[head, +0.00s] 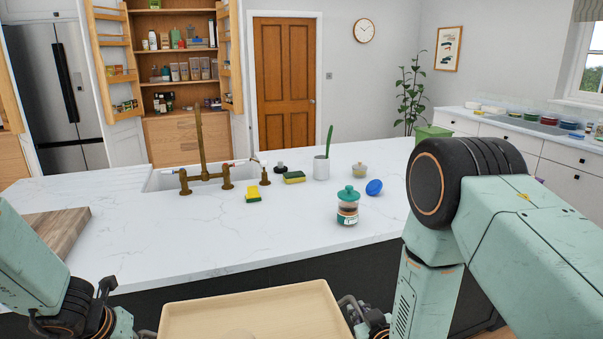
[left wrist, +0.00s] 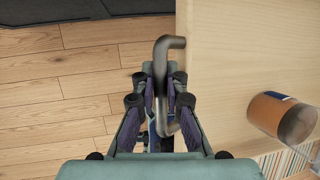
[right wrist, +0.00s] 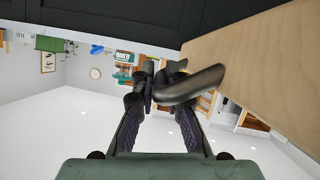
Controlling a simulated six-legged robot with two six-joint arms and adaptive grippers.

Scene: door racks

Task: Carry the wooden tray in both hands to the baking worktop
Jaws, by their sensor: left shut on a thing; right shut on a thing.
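The light wooden tray (head: 250,310) is at the bottom of the head view, in front of the island; its near part is cut off. My left gripper (head: 128,325) is at its left side. In the left wrist view the left fingers (left wrist: 160,95) are shut on a dark curved handle (left wrist: 172,44) beside the tray (left wrist: 225,60). My right gripper (head: 355,315) is at the tray's right side. In the right wrist view its fingers (right wrist: 163,85) are shut on the other dark handle (right wrist: 195,85). Which surface is the baking worktop I cannot tell.
The white marble island (head: 150,238) lies just ahead, with a sink, sponges (head: 253,195), a teal-lidded jar (head: 348,205) and a cutting board (head: 45,235). A side counter (head: 455,115) with dishes is at right. An amber jar (left wrist: 283,118) shows against the tray in the left wrist view.

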